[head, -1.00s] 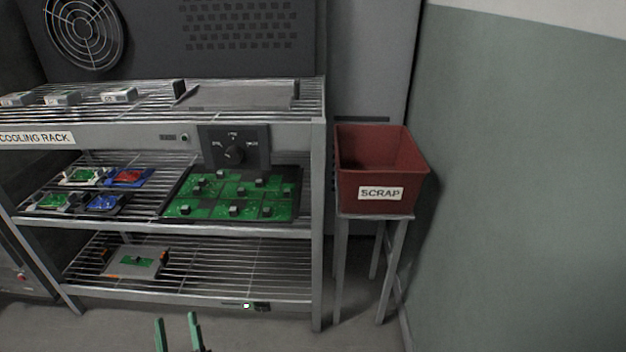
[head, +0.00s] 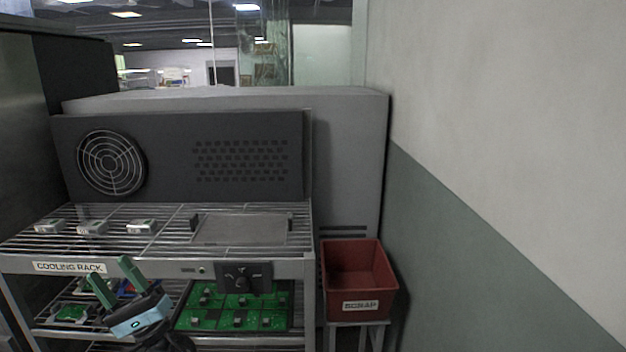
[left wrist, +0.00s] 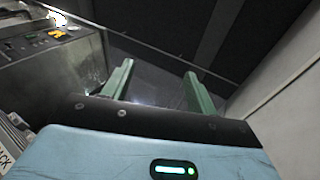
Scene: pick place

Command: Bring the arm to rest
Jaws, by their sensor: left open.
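My left gripper (head: 112,282) is in front of the cooling rack in the head view, its two green fingers apart and pointing up. In the left wrist view my left gripper (left wrist: 157,88) is open with nothing between its fingers. Its arm covers part of the rack's middle shelf. My right gripper is in neither view.
The cooling rack (head: 150,265) holds small white-grey modules (head: 92,228) and a flat grey plate (head: 240,229) on top, and green circuit boards (head: 235,309) below. A red scrap bin (head: 358,305) stands to its right, near the wall (head: 450,240).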

